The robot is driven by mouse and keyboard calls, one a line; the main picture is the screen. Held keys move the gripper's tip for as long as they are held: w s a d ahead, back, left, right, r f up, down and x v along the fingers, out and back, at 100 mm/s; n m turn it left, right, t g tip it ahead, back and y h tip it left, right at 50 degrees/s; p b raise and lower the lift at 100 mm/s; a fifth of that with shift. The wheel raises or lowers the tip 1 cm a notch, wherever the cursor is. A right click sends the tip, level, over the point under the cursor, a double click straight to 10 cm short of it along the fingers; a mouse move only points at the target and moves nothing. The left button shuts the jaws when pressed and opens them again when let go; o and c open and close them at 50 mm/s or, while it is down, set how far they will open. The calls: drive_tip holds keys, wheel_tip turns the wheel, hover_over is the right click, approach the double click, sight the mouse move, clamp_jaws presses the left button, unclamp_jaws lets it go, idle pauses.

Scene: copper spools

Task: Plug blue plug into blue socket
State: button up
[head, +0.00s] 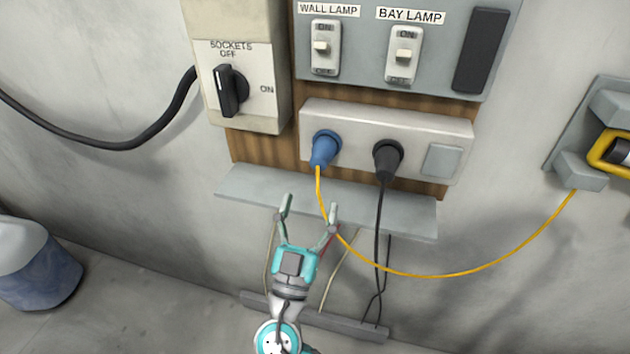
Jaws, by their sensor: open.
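The blue plug (323,150) sits at the left position of the grey socket strip (350,117) on the wall. It appears seated in the strip and hides any blue socket behind it. A yellow cord (470,274) hangs from the plug, loops down and rises to the right. My gripper (308,207) is below the plug, in front of the grey ledge. Its two fingers point up, spread apart, with nothing held between them. The yellow cord passes close to the right finger; I cannot tell whether they touch.
A black plug (387,160) with a black cord is right of the blue plug. The ledge (400,209) juts out under the strip. A rotary switch (231,91) is upper left, lamp switches (404,55) are above. A yellow-framed lamp (612,152) hangs right; a blue container (38,270) stands left.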

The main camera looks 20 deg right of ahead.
drive_tip(key=shift+v, duration=1)
drive_tip(key=s+d+f+n+g+y, duration=0.1)
drive_tip(key=s+d+f+n+y, duration=0.2)
drive_tip(key=f, duration=0.4)
drive_tip(key=s+d+f+n+y, duration=0.1)
drive_tip(key=f+n+y, duration=0.35)
drive_tip(key=f, duration=0.35)
drive_tip(key=s+f+n+g+y, duration=0.25)
drive_tip(key=s+f+y, duration=0.25)
drive_tip(key=s+f, duration=0.45)
drive_tip(key=s+f+g+y, duration=0.1)
drive_tip(key=s+g+y, duration=0.15)
drive_tip(key=s, duration=0.85)
drive_tip(key=s+r+m, duration=0.1)
drive_tip(key=s+r, duration=0.2)
drive_tip(key=s, duration=0.2)
drive_tip(key=s+d+r+m, duration=0.1)
drive_tip(key=s+r, duration=0.2)
drive_tip(key=s, duration=0.3)
drive_tip(key=shift+s+r+m+t+h, duration=0.25)
drive_tip(key=shift+r+m+t+h, duration=0.05)
drive_tip(key=shift+m+t, duration=0.1)
